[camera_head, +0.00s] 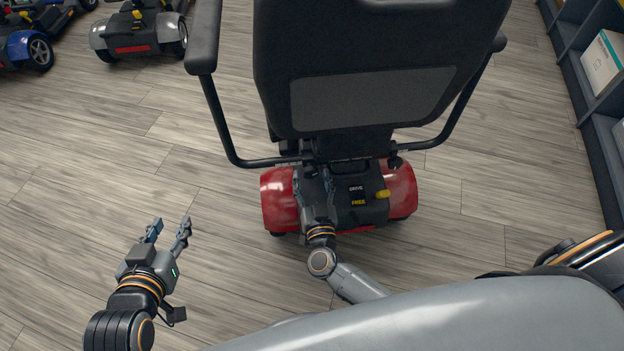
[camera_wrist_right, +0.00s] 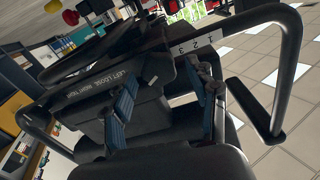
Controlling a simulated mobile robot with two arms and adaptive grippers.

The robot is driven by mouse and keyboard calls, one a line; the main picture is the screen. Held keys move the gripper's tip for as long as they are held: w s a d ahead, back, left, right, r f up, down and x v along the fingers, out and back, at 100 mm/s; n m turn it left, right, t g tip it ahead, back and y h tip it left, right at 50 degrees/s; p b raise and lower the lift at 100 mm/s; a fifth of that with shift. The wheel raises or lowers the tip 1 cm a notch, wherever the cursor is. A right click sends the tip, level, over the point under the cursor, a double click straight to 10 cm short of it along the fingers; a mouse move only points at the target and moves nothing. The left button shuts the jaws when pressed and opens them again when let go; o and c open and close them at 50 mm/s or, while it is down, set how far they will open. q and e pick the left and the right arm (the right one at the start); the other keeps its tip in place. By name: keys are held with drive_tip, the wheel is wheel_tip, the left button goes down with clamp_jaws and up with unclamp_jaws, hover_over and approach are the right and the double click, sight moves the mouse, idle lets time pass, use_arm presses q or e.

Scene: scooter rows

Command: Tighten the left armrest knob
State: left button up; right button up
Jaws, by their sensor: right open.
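The red scooter (camera_head: 279,198) stands with its back to me, its dark seat (camera_head: 375,95) tall above the base. The left armrest (camera_head: 203,40) is at the left of the seat, its tube bending in under the seat back. My right gripper (camera_head: 313,183) is open behind the scooter, near the inner end of that tube. The left knob cannot be made out there. In the right wrist view, the open fingers (camera_wrist_right: 166,85) with blue pads point at a dark bar lettered "LEFT LOOSE, RIGHT TIGHT" (camera_wrist_right: 143,75). My left gripper (camera_head: 168,232) is open and empty, over the floor at left.
A tube marked "1 2 3" (camera_wrist_right: 195,42) bends toward an armrest pad (camera_wrist_right: 255,110) at the right in the wrist view. A yellow lever (camera_head: 383,194) is on the scooter's rear. Other scooters (camera_head: 138,30) stand back left; shelves (camera_head: 590,110) line the right. The left floor is clear.

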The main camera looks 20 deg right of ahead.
drive_tip(key=shift+c, duration=0.2)
drive_tip(key=c, duration=1.1)
